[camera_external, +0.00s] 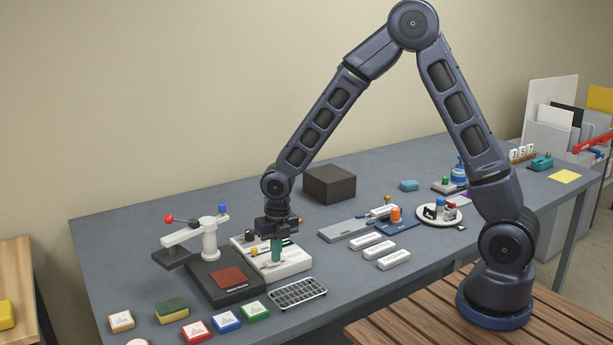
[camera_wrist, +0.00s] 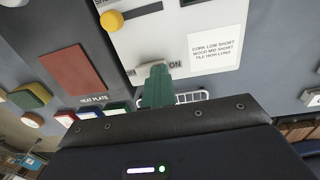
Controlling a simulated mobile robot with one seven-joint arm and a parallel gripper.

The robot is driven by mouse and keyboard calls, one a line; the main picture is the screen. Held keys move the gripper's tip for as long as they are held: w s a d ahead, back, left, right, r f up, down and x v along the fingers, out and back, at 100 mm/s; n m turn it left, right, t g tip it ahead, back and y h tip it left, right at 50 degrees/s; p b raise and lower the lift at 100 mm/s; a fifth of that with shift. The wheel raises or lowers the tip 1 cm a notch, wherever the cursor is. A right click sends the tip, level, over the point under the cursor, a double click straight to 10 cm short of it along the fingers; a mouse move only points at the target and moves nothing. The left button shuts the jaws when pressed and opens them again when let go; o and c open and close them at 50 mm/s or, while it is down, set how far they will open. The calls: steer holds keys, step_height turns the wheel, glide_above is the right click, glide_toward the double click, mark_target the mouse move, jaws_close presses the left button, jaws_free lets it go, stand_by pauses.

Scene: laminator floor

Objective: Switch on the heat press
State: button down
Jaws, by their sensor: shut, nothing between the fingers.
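The heat press (camera_external: 222,290) has a dark base, a red heat plate (camera_external: 231,277) and a white post with a swung arm. Beside it on the right is a white control box (camera_external: 298,262). The wrist view shows its yellow knob (camera_wrist: 111,20), an "ON" label (camera_wrist: 175,64) and a small pale switch (camera_wrist: 136,76) left of that label. My gripper (camera_external: 276,259) points down over the box's front part. Its green fingers (camera_wrist: 158,88) are shut and empty, right at the switch and partly covering it; I cannot tell whether they touch it or its exact position.
A wire rack (camera_external: 298,293) lies in front of the box. Red, blue and green framed tiles (camera_external: 227,321) and a sponge (camera_external: 172,309) lie front left. A dark block (camera_external: 330,184) stands behind. Several white labelled bars (camera_external: 379,249) lie to the right. The press's red-ball lever (camera_external: 169,219) sticks out left.

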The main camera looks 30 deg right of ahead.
steer(key=shift+s+a+r, duration=0.1)
steer(key=shift+s+a, duration=0.05)
steer(key=shift+a, duration=0.45)
steer(key=d+r, duration=0.3)
steer(key=r, duration=1)
steer(key=d+r+m+t, duration=0.1)
steer(key=d+r+m, duration=0.65)
steer(key=d, duration=0.25)
steer(key=s+d+r+m+t, duration=0.1)
steer(key=s+d+r+m, duration=0.2)
steer(key=s+d+m, duration=0.3)
steer(key=s+d+r+m+t, duration=0.1)
steer(key=s+d+r+m, duration=0.2)
steer(key=s+d+m, duration=0.4)
steer(key=s+d+r+m+t, duration=0.1)
steer(key=s+d+r+m, duration=0.2)
steer(key=s+d+m, duration=0.4)
steer(key=d+m, duration=0.6)
steer(key=m, duration=0.2)
steer(key=shift+s+d+r+t+h, duration=0.2)
steer(key=shift+r+t+h, duration=0.1)
steer(key=shift+r, duration=0.05)
steer(key=shift+m, duration=0.25)
